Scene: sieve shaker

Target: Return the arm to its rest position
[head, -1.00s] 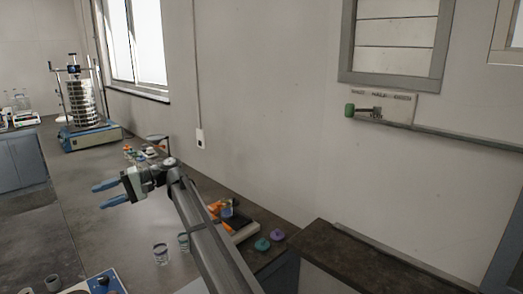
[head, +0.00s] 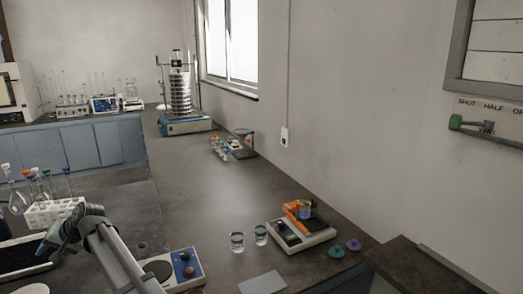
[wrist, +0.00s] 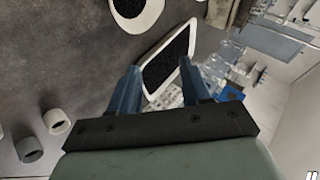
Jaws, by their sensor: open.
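My gripper (wrist: 158,82) shows in the wrist view with its two blue fingers apart and nothing between them. In the head view my gripper (head: 60,238) is at the lower left, in front of a white tube rack, and its fingertips are hard to make out there. The sieve shaker (head: 180,98) stands upright on its blue base at the far end of the bench, well away from my gripper.
A white-rimmed dark tray (head: 22,262) lies close to my gripper. A white tube rack (head: 52,213) and flasks stand behind it. A hotplate-like device (head: 185,272), two glasses (head: 237,242) and an orange-topped scale (head: 302,236) are further right.

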